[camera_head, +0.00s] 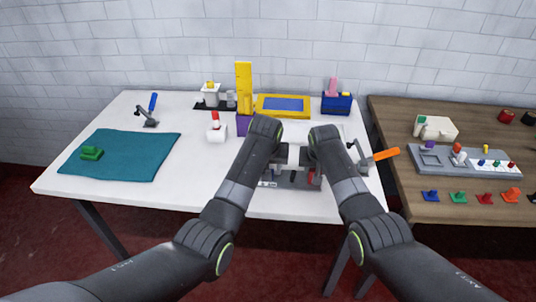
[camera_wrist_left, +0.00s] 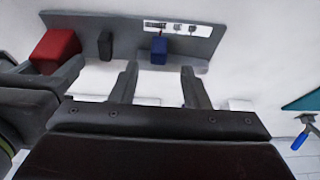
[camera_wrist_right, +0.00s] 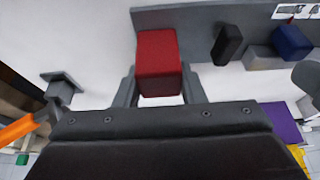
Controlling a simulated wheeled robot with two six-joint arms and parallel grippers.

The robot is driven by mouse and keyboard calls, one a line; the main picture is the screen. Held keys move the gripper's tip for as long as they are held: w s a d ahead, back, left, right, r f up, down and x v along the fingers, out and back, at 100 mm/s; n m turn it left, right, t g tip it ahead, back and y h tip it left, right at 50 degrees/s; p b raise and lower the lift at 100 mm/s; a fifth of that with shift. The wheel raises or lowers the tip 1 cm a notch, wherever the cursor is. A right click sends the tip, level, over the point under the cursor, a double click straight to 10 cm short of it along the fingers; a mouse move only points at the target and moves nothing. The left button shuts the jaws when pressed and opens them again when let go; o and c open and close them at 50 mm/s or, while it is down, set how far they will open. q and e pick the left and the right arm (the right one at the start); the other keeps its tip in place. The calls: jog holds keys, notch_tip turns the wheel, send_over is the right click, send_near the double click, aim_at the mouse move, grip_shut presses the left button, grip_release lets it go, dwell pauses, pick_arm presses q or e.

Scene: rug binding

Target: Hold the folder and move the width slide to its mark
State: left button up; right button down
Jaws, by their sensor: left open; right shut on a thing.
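The folder shows as a grey plate (camera_wrist_left: 100,24) on the white table, with a red block (camera_wrist_left: 54,50), a small dark post (camera_wrist_left: 105,45) and a blue block (camera_wrist_left: 159,50). The blue block, seemingly the width slide, sits beside a white strip with dark marks (camera_wrist_left: 168,27). My left gripper (camera_wrist_left: 158,75) is open, its fingertips either side of and just short of the blue block. My right gripper (camera_wrist_right: 159,78) is shut on the red block, which also shows in the right wrist view (camera_wrist_right: 158,50). In the head view my forearms partly hide the folder (camera_head: 290,183).
A lever with an orange handle (camera_head: 379,157) stands right of my right gripper. A purple block (camera_head: 242,124) with a yellow upright (camera_head: 243,80) is behind to the left. A teal cloth (camera_head: 130,155) lies left. A wooden table (camera_head: 395,120) adjoins on the right.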

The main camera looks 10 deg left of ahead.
pick_arm(q)
jog(key=v, duration=0.7)
pick_arm(e)
jog(key=c, duration=0.8)
grip_release()
jog(key=shift+c, duration=0.2)
jog(key=shift+r, duration=0.15)
